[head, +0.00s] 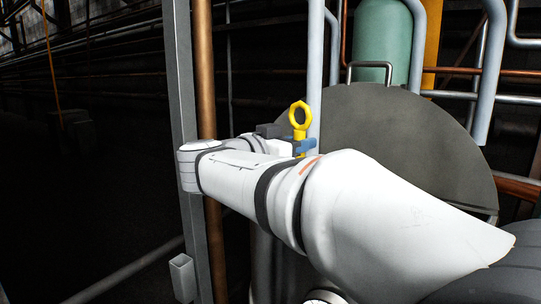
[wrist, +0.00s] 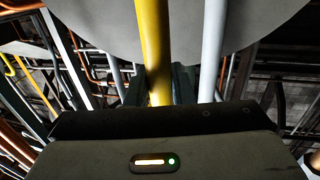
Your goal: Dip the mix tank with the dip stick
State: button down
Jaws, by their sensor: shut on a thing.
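The yellow dip stick (head: 299,116) has a ring at its top and stands roughly upright. My gripper (head: 304,146), with blue fingers, is shut on it just below the ring. In the wrist view the yellow shaft (wrist: 153,45) runs down between the jaws (wrist: 166,88). My arm hides the lower part of the stick in the head view. A large dark grey round lid (head: 410,140), seemingly the mix tank's and raised, stands behind and right of the gripper. The tank's opening is hidden behind my arm, so I cannot tell where the stick's lower end is.
A grey upright post (head: 184,110) and a brown pipe (head: 204,75) stand left of the gripper. A pale vertical pipe (head: 315,60) is close behind the stick. A small square grey tube (head: 181,276) is low on the post. A green tank (head: 383,42) stands behind.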

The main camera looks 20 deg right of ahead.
notch_tip(320, 180, up, 17)
jog(key=shift+r, duration=0.2)
dwell(0.7)
dwell(0.4)
